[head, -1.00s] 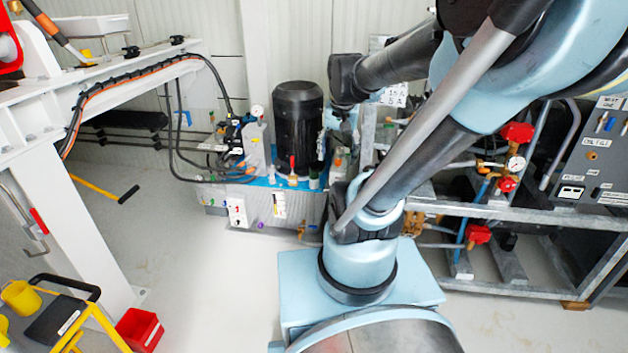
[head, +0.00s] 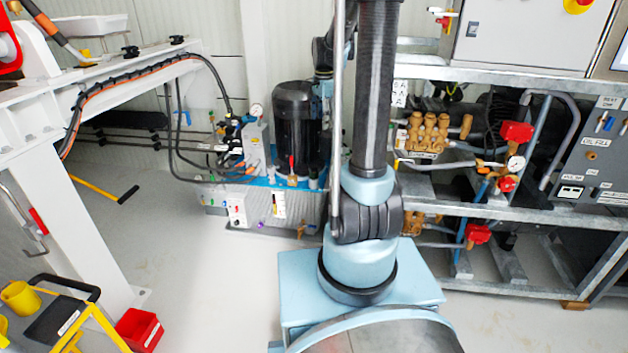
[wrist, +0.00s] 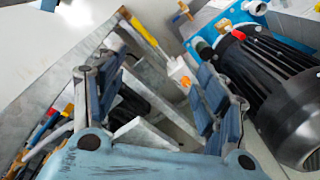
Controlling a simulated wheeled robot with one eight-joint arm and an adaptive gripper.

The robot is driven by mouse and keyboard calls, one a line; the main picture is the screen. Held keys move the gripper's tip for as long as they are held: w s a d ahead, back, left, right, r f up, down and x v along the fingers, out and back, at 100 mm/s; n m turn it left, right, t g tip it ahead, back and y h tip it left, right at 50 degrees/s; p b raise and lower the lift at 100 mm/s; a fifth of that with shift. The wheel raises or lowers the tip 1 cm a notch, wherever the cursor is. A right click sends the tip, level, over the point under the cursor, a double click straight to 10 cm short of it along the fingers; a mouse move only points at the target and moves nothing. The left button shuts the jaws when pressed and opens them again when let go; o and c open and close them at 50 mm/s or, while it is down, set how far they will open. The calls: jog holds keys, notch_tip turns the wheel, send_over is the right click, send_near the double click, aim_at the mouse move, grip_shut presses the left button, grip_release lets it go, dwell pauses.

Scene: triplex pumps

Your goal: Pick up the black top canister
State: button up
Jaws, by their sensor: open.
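The black canister (head: 294,125) stands upright on the blue top of a low grey unit, left of my arm in the head view. In the wrist view the black canister (wrist: 270,90) lies along the right side, its ribbed body tilted in the picture. My gripper (wrist: 155,85) shows in the wrist view with its two fingers apart and nothing between them. The canister is outside the right finger, not between the fingers.
Hoses and valves (head: 235,145) sit left of the canister. A metal rack (head: 480,210) with red-handled valves (head: 516,132) stands at right. A white frame (head: 80,200) is at left, with a red bin (head: 140,330) and yellow step (head: 75,320). Floor between is clear.

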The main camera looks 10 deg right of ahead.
jog(key=w+f+m, duration=0.4)
jog(key=w+f, duration=0.3)
jog(key=w, duration=0.5)
jog(key=m, duration=0.5)
send_over(314, 167)
notch_tip(314, 167, down, 13)
jog(key=shift+g, duration=0.4)
jog(key=f, duration=1.1)
jog(key=shift+w+d+f, duration=0.15)
jog(key=shift+w+f, duration=0.1)
jog(key=shift+f, duration=0.05)
jog(key=shift+a+f, duration=0.2)
jog(key=shift+f, duration=2.4)
jog(key=c, duration=1.3)
